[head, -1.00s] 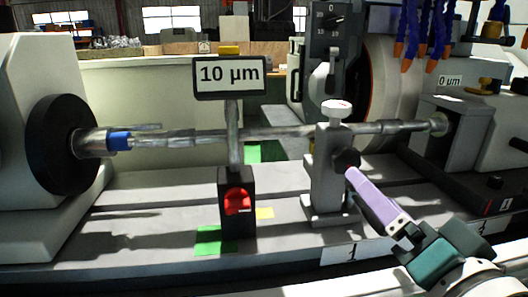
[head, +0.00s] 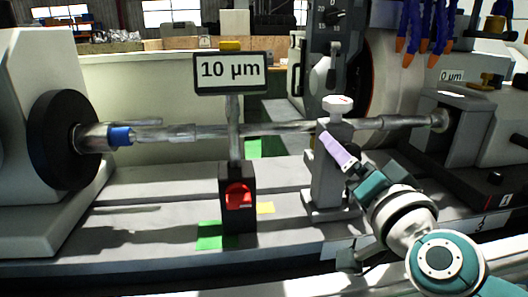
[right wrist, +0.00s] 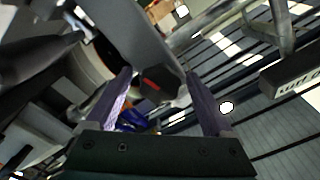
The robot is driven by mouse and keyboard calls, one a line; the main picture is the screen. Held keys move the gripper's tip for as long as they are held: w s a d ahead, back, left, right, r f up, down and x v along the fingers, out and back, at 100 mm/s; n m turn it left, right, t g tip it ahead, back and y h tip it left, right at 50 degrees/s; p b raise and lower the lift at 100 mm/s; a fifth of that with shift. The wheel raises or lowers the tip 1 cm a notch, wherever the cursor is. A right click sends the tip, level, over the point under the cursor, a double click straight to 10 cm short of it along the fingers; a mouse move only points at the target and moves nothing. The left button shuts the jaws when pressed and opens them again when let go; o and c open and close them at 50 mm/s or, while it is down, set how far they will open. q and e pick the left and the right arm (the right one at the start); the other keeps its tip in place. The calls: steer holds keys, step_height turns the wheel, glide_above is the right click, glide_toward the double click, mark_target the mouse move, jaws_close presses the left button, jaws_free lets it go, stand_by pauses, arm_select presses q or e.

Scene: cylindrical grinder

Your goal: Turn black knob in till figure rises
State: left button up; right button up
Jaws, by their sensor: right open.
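The grey steady rest (head: 327,185) stands upright under the long shaft (head: 275,129), with a white knob (head: 338,104) on top. My right gripper (head: 328,139) has purple fingers against the view of the rest's upper body, just below the white knob. My left gripper is not in view.
The black gauge stand (head: 238,200) with a red knob is left of the rest. The black chuck (head: 62,140) is at the left, the tailstock (head: 455,130) at the right. Blue and orange hoses (head: 420,30) hang at upper right. The bed between chuck and gauge stand is clear.

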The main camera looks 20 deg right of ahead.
steer(key=c, duration=1.4)
steer(key=shift+o, duration=0.2)
steer(key=shift+m, duration=0.4)
steer(key=m, duration=0.5)
steer(key=shift+m, duration=0.4)
steer(key=o, duration=1.4)
steer(key=shift+c, duration=0.2)
steer(key=v, duration=1)
steer(key=shift+b, duration=0.35)
